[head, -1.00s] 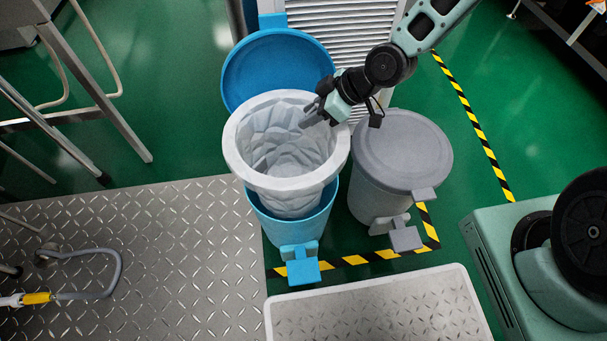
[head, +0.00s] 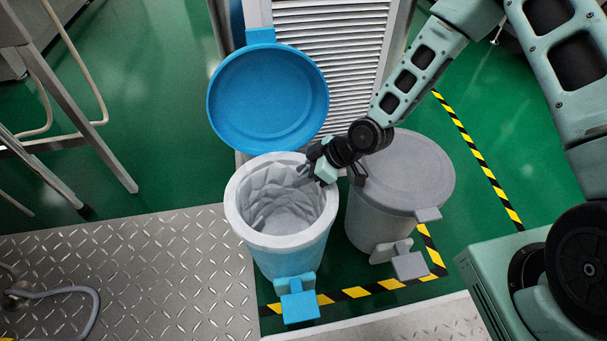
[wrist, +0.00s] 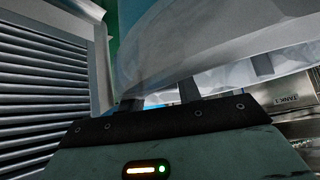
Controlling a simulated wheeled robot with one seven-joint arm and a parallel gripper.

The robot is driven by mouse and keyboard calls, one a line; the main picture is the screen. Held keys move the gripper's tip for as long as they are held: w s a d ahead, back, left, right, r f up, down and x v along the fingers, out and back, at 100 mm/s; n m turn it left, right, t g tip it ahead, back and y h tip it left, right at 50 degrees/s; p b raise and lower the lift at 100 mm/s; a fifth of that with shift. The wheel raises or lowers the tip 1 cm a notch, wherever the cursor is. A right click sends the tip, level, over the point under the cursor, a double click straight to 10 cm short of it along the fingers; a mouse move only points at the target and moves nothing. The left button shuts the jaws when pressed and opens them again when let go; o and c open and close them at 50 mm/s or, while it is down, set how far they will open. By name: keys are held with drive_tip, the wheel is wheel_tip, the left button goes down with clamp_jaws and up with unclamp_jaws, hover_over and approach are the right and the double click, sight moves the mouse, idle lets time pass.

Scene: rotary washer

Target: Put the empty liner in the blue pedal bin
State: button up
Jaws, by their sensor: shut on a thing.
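The empty liner (head: 280,203) is a pale, crinkled grey-white bag with a thick white rim. It sits inside the blue pedal bin (head: 293,262), its rim at the bin's mouth. The bin's round blue lid (head: 268,98) stands open behind it. My gripper (head: 308,172) is at the back right of the rim, shut on the liner. In the wrist view the pale liner (wrist: 230,45) fills the space beyond my fingers. Whether the rim rests fully on the bin's edge is hard to tell.
A grey pedal bin (head: 402,175) with its lid closed stands close on the right. A louvred panel (head: 328,75) rises behind. Yellow-black floor tape (head: 395,284) runs around the bins. A metal checker-plate platform (head: 130,275) lies at the left.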

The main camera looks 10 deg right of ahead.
drive_tip(key=shift+f+b, duration=0.35)
drive_tip(key=shift+f, duration=0.25)
drive_tip(key=o, duration=0.9)
drive_tip(key=shift+c, duration=0.2)
drive_tip(key=shift+r, duration=0.3)
drive_tip(key=p+v, duration=0.6)
drive_tip(key=v, duration=0.7)
drive_tip(key=s+a+r+m+g+h, duration=0.3)
drive_tip(key=s+r+m+h, duration=0.2)
drive_tip(key=s+r, duration=1.6)
wheel_tip(320, 180, up, 2)
drive_tip(key=shift+m+h, duration=0.3)
drive_tip(key=shift+h, duration=0.8)
drive_tip(key=shift+a, duration=0.15)
